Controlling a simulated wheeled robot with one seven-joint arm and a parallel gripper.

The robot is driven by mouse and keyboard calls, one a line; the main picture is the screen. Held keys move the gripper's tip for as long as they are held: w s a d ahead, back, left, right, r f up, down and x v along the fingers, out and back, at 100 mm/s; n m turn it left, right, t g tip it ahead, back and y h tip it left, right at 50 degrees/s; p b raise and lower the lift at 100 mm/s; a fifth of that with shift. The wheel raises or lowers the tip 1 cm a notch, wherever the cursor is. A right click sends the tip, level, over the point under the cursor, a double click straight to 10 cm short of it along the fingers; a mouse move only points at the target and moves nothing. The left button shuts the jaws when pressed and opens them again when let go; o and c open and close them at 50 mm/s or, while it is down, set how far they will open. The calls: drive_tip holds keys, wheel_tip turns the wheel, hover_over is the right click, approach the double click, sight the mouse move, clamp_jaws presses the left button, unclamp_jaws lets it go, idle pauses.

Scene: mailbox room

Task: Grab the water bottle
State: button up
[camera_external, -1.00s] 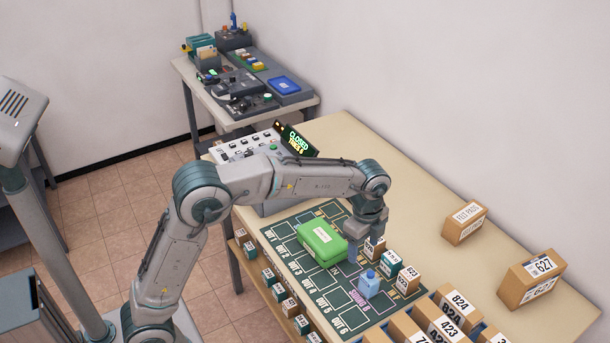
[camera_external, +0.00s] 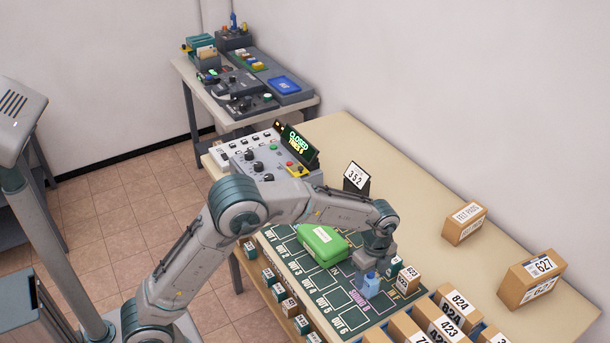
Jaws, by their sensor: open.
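The water bottle (camera_external: 370,286) is small and light blue with a paler cap. It stands upright on the dark green sorting mat (camera_external: 338,299), to the right of a green case (camera_external: 321,240). My gripper (camera_external: 372,268) points down over the bottle, with its fingers around or just above the bottle's top. It is open. The fingertips are small and partly merge with the bottle, so I cannot tell whether they touch it.
Small numbered boxes (camera_external: 407,281) stand just right of the bottle. Larger cartons (camera_external: 453,311) fill the front right. A sign reading 352 (camera_external: 356,176) and a control panel (camera_external: 266,165) stand farther back. The table's back middle is clear.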

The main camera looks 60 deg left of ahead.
wheel_tip(320, 180, down, 4)
drive_tip(key=shift+s+f, duration=0.1)
drive_tip(key=c, duration=1.1)
drive_tip(key=shift+r, duration=0.2)
